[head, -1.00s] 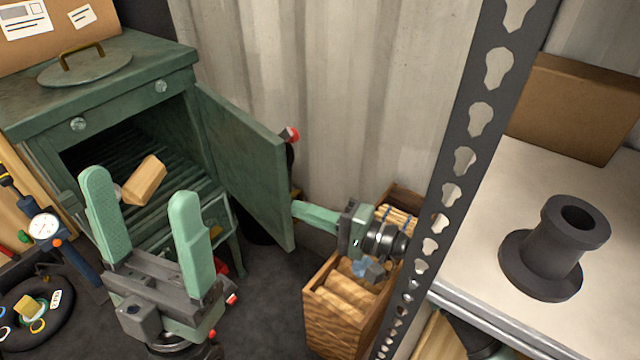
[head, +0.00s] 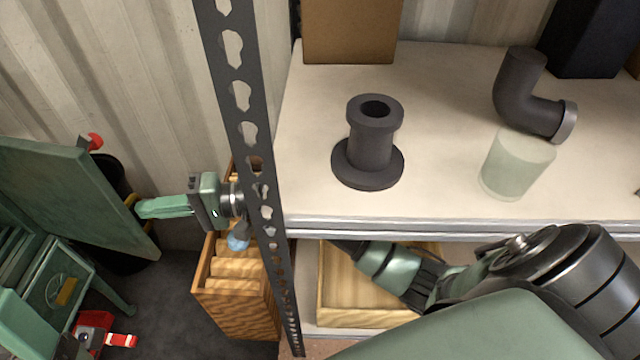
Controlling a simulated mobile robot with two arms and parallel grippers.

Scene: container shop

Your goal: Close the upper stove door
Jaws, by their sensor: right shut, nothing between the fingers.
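The upper stove door (head: 70,190) is a green metal panel at the left of the head view. It stands open, swung out from the stove, whose slatted inside (head: 14,255) shows at the left edge. My right gripper (head: 140,208) is shut and empty. Its fingertips are at the door's right edge, on the outer side; I cannot tell if they touch it.
A perforated dark post (head: 243,95) stands right of my right gripper. The shelf (head: 300,180) at right holds a dark flanged spool (head: 370,145), a pipe elbow (head: 525,95) and a translucent cup (head: 515,165).

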